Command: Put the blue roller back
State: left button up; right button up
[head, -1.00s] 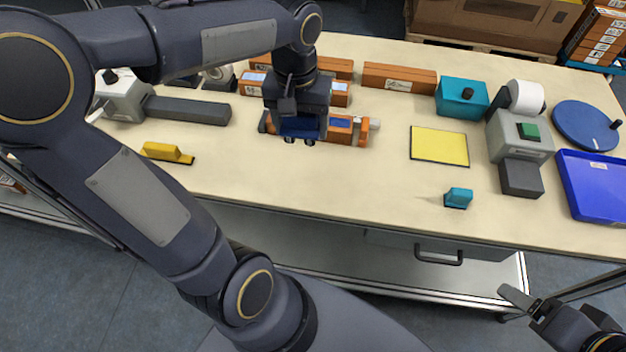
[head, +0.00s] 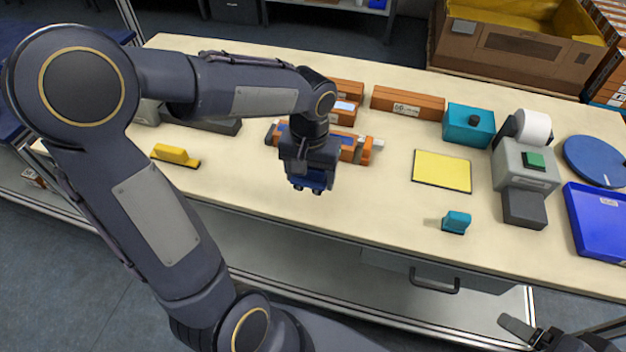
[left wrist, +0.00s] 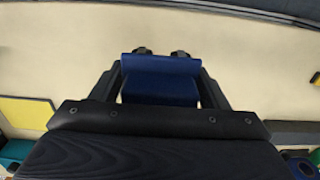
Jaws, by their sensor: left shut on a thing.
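The blue roller (left wrist: 160,82) is between the fingers of my left gripper (head: 307,188), which is shut on it. In the left wrist view it lies crosswise between the two fingers, over bare tabletop. In the head view the roller (head: 312,180) is mostly hidden by the gripper. It is in front of an orange piece with a pale end (head: 367,150), partly hidden behind my wrist. My right gripper (head: 530,332) is at the bottom right corner, cut off by the frame, off the table's front edge; its opening is unclear.
Orange boxes (head: 407,103) stand along the back. A yellow pad (head: 442,171), a small teal block (head: 456,222), a teal box (head: 468,125), a grey device with a paper roll (head: 526,176) and a blue tray (head: 603,222) are to the right. A yellow block (head: 175,154) lies left. The front middle is clear.

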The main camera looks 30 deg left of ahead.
aim_at(312, 194)
pick_arm(q)
jog(key=w+f, duration=0.1)
jog(key=w+a+f, duration=0.1)
jog(key=f, duration=0.1)
jog(key=shift+w+f, duration=0.25)
jog(key=shift+w, duration=0.15)
notch_tip(312, 194, down, 3)
jog(key=shift+w+f, duration=0.1)
jog(key=shift+f, duration=0.25)
jog(key=shift+s+d+f+b, duration=0.1)
jog(key=shift+s+f+b, duration=0.25)
jog(key=shift+b, duration=0.3)
jog(key=shift+c, duration=0.5)
jog(key=o, duration=1.2)
jog(key=shift+w+f, duration=0.15)
jog(key=shift+c, duration=0.2)
jog(key=shift+o, duration=0.3)
